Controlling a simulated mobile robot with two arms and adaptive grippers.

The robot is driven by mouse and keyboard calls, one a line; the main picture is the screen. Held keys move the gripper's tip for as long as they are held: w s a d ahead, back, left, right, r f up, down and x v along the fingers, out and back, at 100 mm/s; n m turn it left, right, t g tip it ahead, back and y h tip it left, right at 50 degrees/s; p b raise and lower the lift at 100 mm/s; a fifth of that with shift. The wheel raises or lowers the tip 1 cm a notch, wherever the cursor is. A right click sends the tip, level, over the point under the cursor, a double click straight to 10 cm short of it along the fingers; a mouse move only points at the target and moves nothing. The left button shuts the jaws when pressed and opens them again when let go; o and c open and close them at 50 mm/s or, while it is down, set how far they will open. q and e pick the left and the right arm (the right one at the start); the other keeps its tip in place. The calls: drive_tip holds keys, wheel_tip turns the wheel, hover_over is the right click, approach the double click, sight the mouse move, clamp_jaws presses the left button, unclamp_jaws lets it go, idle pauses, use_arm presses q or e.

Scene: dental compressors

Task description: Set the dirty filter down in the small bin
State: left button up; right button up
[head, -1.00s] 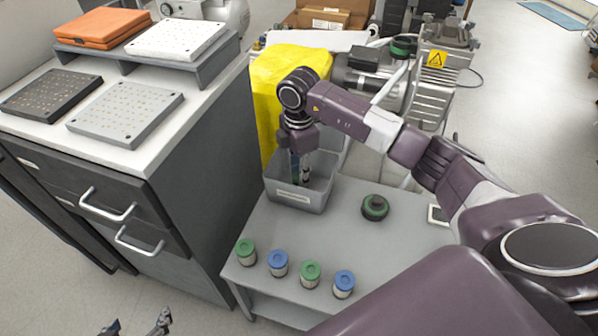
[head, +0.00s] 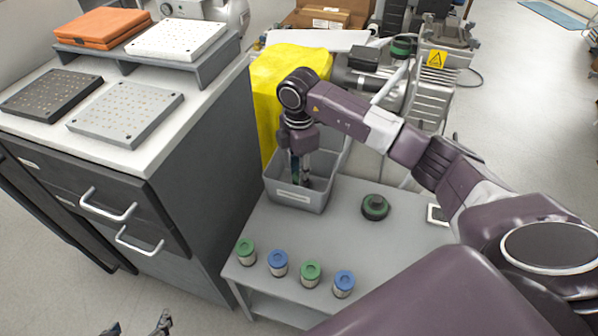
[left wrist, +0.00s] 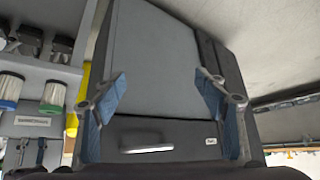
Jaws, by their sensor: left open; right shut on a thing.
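The small bin (head: 296,197), a grey open box with a label on its front, stands at the back left of the low grey table. My right gripper (head: 299,180) points down inside it, its fingertips below the rim. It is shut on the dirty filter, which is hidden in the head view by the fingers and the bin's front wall. My left gripper (head: 140,327) is at the bottom edge of the head view, over the floor in front of the cabinet. In the left wrist view its fingers (left wrist: 166,95) are wide apart and empty.
Several green- and blue-capped filters (head: 310,273) stand in a row along the table's (head: 340,222) front edge. A round green-topped part (head: 375,207) sits right of the bin. The yellow bin (head: 268,92) and the compressor (head: 427,95) stand behind; the dark cabinet (head: 215,170) is at left.

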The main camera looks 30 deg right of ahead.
use_arm(q)
drive_tip(key=shift+s+a, duration=0.1)
drive_tip(key=shift+s+f, duration=0.2)
drive_tip(key=shift+s, duration=0.05)
drive_tip(key=shift+s+a+f, duration=0.1)
drive_tip(key=shift+s, duration=0.05)
drive_tip(key=shift+s+f+g, duration=0.1)
drive_tip(key=shift+s+g, duration=0.1)
drive_tip(key=shift+g, duration=0.1)
use_arm(e)
drive_tip(key=o, duration=1.2)
drive_tip(key=shift+o, duration=0.7)
drive_tip(key=o, duration=0.3)
drive_tip(key=shift+o, duration=0.2)
